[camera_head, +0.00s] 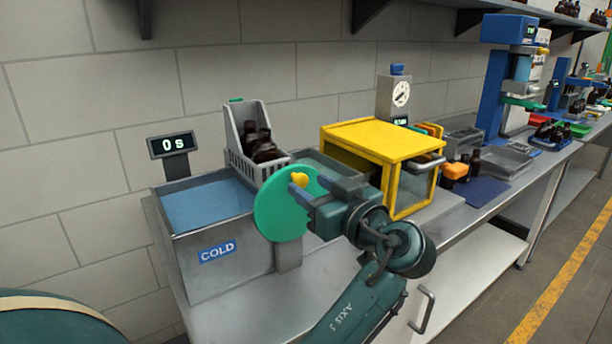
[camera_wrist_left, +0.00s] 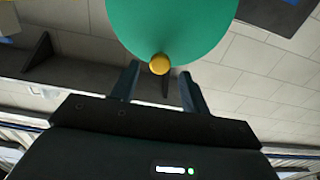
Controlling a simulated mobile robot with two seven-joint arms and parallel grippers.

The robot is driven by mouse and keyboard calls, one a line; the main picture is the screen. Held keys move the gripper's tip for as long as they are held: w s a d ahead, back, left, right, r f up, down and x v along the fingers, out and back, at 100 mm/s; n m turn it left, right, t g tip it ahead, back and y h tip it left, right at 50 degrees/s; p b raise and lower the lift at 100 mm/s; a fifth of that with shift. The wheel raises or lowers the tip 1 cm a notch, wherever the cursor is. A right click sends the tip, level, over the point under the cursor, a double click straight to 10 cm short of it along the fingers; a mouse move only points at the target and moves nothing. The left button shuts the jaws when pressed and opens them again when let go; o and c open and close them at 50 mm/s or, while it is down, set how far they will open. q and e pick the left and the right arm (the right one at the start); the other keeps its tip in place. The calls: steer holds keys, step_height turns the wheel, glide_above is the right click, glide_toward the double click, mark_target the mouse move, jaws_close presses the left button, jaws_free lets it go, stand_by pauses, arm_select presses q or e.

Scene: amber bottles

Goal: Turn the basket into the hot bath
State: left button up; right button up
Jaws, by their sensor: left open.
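A pale grey slatted basket (camera_head: 243,148) with dark amber bottles (camera_head: 264,148) in it sits tilted at the back, between the two baths. The cold bath (camera_head: 213,247), labelled COLD, holds blue water at the left. The other bath (camera_head: 323,159) shows only partly behind a green disc (camera_head: 275,212) with a yellow knob (camera_head: 299,178). My left gripper (camera_head: 307,183) is open at the disc, its fingers near the knob. In the left wrist view the knob (camera_wrist_left: 160,64) lies just beyond and between the open fingertips (camera_wrist_left: 160,72). My right gripper is not in view.
A display (camera_head: 173,144) reading 0 s stands behind the cold bath. A yellow box (camera_head: 377,137) with a clear front and a handle stands just right of the baths. More bottles, trays and a blue machine (camera_head: 499,82) are farther right. A shelf (camera_wrist_left: 70,72) shows in the wrist view.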

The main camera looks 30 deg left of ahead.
arm_select(q)
steer(key=shift+x, duration=1.35)
steer(key=shift+c, duration=0.5)
jaws_close()
